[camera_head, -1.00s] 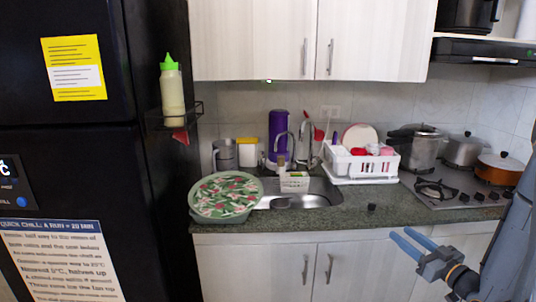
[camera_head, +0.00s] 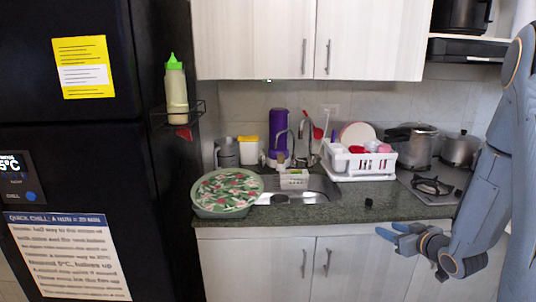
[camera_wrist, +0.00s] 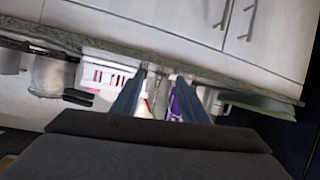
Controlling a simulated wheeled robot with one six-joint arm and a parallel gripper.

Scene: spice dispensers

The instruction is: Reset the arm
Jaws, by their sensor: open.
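My gripper (camera_head: 393,232) is at the lower right in the head view, in front of the cabinet doors and just below the counter edge. Its blue fingers are apart and nothing is between them. In the wrist view my gripper's fingers (camera_wrist: 152,98) point toward the counter, which appears upside down, with the sink area beyond. My arm rises along the right side of the head view and hides part of the stove.
The counter (camera_head: 330,212) holds a floral-covered basin (camera_head: 226,190), a sink (camera_head: 315,190), a white dish rack (camera_head: 358,164) and pots (camera_head: 460,148). A black fridge (camera_head: 90,150) stands left. Cabinet fronts (camera_head: 270,270) are below.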

